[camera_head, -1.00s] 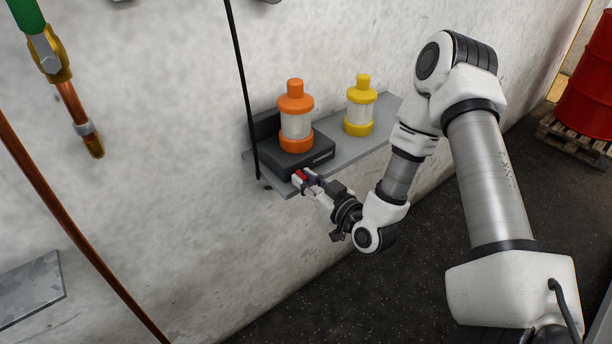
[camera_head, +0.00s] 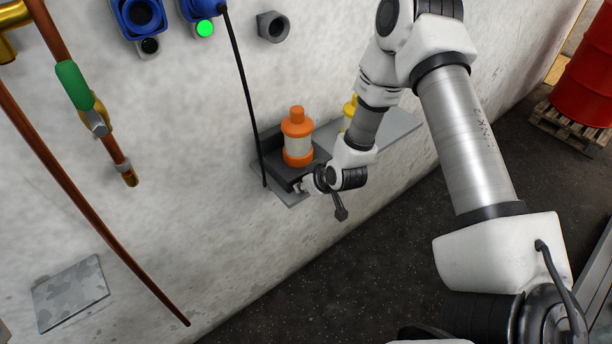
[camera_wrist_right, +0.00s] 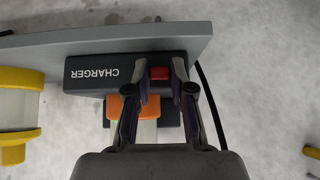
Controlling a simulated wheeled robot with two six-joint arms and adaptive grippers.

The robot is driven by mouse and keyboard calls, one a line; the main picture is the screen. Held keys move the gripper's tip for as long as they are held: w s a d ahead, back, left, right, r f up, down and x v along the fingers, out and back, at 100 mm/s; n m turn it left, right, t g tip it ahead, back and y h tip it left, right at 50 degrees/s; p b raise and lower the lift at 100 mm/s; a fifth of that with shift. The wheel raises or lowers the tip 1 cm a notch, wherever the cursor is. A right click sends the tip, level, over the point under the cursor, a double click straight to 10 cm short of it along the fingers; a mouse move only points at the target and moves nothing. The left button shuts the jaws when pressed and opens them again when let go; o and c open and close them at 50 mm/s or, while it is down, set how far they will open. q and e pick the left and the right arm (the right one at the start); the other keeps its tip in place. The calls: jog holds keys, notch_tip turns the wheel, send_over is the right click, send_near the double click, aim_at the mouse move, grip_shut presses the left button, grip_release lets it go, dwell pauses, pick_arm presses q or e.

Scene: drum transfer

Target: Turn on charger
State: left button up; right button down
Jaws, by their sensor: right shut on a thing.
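The charger is a dark box (camera_head: 274,172) on the grey wall shelf. Its front with the upside-down word CHARGER shows in the right wrist view (camera_wrist_right: 122,70). A red switch (camera_wrist_right: 159,73) sits on that front. My right gripper (camera_wrist_right: 162,72) is shut on the red switch, one finger on each side of it. In the head view the right gripper (camera_head: 299,186) is at the charger's front, and the switch is hidden there. An orange-capped battery (camera_head: 298,145) stands upright on the charger. My left gripper is not in view.
The shelf (camera_head: 395,133) also holds a yellow battery (camera_head: 349,108), partly hidden by my right arm. A black cable (camera_head: 244,82) runs from a blue socket with a lit green light (camera_head: 204,29) towards the charger. Copper pipes (camera_head: 70,85) are at the left.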

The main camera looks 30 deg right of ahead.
jog(key=shift+w+r+g+p, duration=0.1)
jog(key=shift+r+g+p, duration=0.05)
jog(key=shift+g+p, duration=0.55)
jog(key=c, duration=1)
grip_release()
jog(key=shift+r, duration=0.1)
jog(key=v, duration=1.1)
jog(key=shift+s+r, duration=0.25)
jog(key=shift+r, duration=0.05)
